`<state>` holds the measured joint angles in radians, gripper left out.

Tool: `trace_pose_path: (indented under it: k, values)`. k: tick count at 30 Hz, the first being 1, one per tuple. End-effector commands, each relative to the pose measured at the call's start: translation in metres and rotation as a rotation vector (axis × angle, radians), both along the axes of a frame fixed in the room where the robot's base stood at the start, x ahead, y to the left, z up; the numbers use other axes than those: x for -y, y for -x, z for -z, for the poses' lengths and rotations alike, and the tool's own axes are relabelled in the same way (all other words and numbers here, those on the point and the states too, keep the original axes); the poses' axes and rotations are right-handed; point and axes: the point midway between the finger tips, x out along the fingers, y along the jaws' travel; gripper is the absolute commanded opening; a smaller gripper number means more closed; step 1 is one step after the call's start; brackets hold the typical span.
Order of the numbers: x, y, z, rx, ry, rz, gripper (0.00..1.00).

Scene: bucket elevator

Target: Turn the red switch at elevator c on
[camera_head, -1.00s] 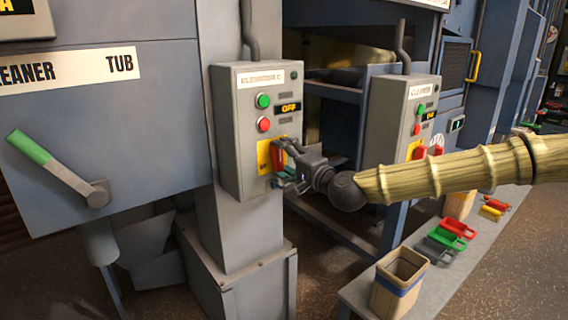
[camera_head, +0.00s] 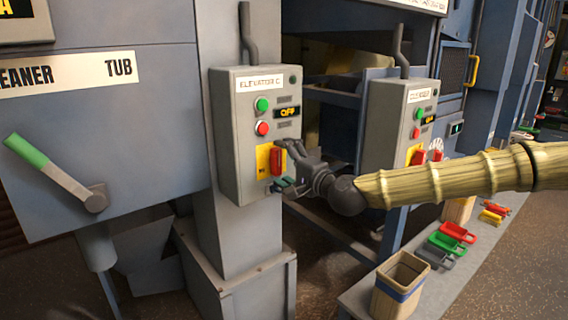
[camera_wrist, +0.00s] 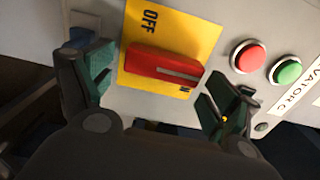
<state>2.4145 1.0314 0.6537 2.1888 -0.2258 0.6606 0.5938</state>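The elevator C control box (camera_head: 229,131) is grey, with a label reading ELEVATOR C and a display reading OFF. Its red switch (camera_head: 278,161) sits on a yellow plate (camera_head: 262,163) low on the box face. In the wrist view the red switch (camera_wrist: 166,66) lies across the yellow plate (camera_wrist: 187,32), between the OFF mark and a partly hidden mark at the lower edge. My gripper (camera_head: 283,166) is at the switch. In the wrist view my gripper (camera_wrist: 155,88) is open, one finger beyond each end of the switch; contact is not visible.
A green button (camera_head: 262,105) and a red button (camera_head: 263,128) sit above the switch. A second control box (camera_head: 395,120) stands to the right. A green-handled lever (camera_head: 55,170) is at left. A bench (camera_head: 355,293) holds a bin (camera_head: 399,283) and coloured scoops.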

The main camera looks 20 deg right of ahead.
Motion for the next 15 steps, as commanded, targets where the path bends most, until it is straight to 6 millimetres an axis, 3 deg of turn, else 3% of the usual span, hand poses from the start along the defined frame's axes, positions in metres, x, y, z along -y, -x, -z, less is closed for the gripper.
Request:
trace_pose_path:
  k: [8,15]
  values:
    - [0.0,0.002,0.0,0.0,0.001,-0.001,0.89]
    - [0.008,0.023,-0.001,0.002,-0.002,-0.001,0.89]
